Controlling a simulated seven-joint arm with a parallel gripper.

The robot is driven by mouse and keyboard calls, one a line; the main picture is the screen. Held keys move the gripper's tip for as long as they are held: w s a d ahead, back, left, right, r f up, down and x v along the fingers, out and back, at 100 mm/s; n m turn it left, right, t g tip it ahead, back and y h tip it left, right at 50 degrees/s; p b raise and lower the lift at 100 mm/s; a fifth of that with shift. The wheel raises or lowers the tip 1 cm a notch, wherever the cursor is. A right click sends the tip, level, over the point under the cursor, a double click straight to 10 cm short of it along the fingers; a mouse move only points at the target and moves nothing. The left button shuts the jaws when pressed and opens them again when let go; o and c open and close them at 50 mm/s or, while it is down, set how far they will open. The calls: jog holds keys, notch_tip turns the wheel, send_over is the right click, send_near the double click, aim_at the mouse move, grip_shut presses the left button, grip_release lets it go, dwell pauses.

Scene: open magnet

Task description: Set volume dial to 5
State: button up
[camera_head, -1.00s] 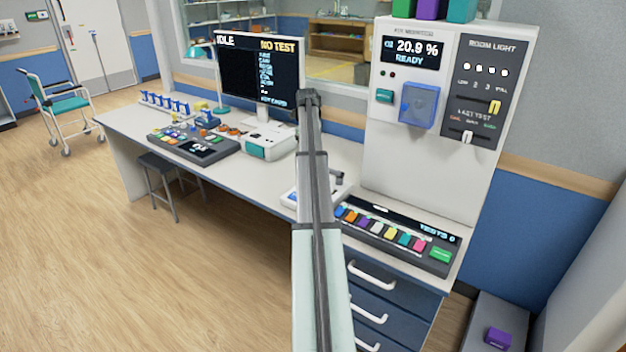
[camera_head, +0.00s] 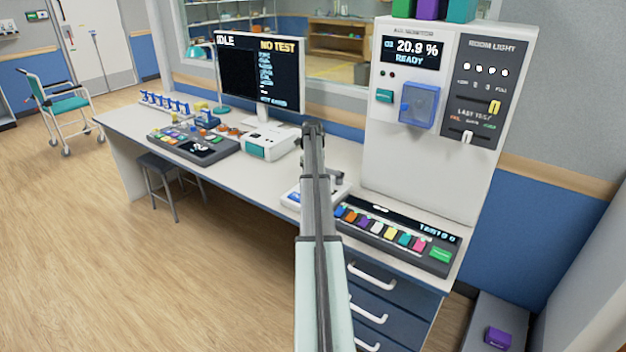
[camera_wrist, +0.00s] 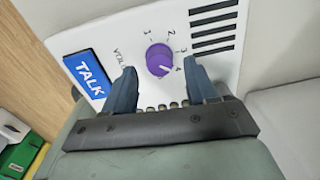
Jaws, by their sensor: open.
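The purple volume dial (camera_wrist: 158,60) sits on a white panel (camera_wrist: 185,22) with a blue TALK button (camera_wrist: 90,72), in the wrist view. The numbers 1, 2, 3 and 4 show around it; a 5 is not visible. The dial's pale mark seems to point to the lower right, near the 4. My gripper (camera_wrist: 161,78) is open, its fingers on either side of the dial's lower part in the picture. I cannot tell whether they touch it. In the head view my arm hides most of this white unit (camera_head: 292,196) and the dial.
A console with coloured keys (camera_head: 392,234) lies right of the unit on the desk. A tall white cabinet (camera_head: 425,165) with sliders stands behind it. A white device (camera_head: 268,143) and a monitor (camera_head: 258,75) stand to the left. Dark drawers (camera_head: 385,300) are below.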

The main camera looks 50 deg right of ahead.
jog(key=shift+f, duration=0.65)
jog(key=c, duration=1.1)
